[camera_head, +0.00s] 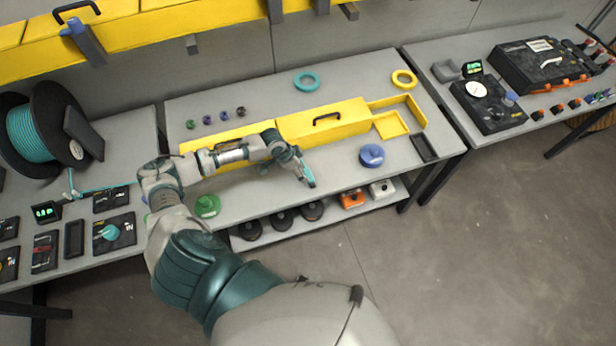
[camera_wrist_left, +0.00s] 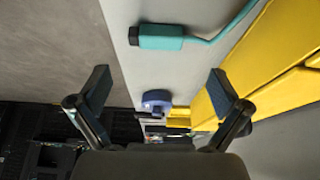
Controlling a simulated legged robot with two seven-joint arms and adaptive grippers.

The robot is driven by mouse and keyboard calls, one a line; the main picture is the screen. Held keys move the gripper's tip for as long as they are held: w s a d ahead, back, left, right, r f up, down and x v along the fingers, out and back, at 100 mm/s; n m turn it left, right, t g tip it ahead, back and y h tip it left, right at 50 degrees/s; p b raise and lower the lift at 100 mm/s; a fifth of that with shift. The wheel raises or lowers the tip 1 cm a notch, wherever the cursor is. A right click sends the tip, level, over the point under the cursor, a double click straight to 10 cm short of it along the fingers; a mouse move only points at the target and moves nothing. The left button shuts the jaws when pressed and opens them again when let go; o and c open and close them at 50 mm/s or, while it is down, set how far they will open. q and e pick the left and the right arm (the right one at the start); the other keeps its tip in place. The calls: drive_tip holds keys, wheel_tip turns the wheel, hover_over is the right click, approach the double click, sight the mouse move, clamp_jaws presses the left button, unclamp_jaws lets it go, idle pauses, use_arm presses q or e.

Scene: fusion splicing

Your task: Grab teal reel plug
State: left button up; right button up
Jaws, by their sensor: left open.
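The teal reel plug (camera_wrist_left: 160,37) lies on the grey table in the left wrist view, a teal block with a dark end and a teal cable curving away to the upper right. My left gripper (camera_wrist_left: 160,90) is open and empty, and the plug shows beyond its fingers, apart from them. In the head view my left gripper (camera_head: 299,172) hangs over the middle table, in front of the yellow box. My right gripper is not in view.
The yellow box (camera_head: 340,120) runs along the middle table behind my gripper. A blue round object (camera_head: 371,155) lies to the right, and a green one (camera_head: 207,205) near the front edge. Teal (camera_head: 306,81) and yellow (camera_head: 404,78) rings lie at the back.

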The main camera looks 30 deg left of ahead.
sight(309, 177)
use_arm(q)
drive_tip(key=x, duration=0.2)
drive_tip(key=shift+w+d+f, duration=0.1)
drive_tip(key=shift+d+f, duration=0.15)
drive_tip(key=shift+d, duration=0.1)
drive_tip(key=shift+w+d+f, duration=0.1)
drive_tip(key=shift+d+f, duration=0.2)
drive_tip(key=shift+f, duration=0.2)
drive_tip(key=x, duration=0.3)
drive_tip(key=shift+f, duration=0.45)
drive_tip(key=shift+w+f, duration=0.1)
drive_tip(key=shift+f, duration=0.35)
drive_tip(key=shift+a, duration=0.15)
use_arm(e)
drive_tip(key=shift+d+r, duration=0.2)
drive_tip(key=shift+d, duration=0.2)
use_arm(q)
drive_tip(key=c, duration=1.1)
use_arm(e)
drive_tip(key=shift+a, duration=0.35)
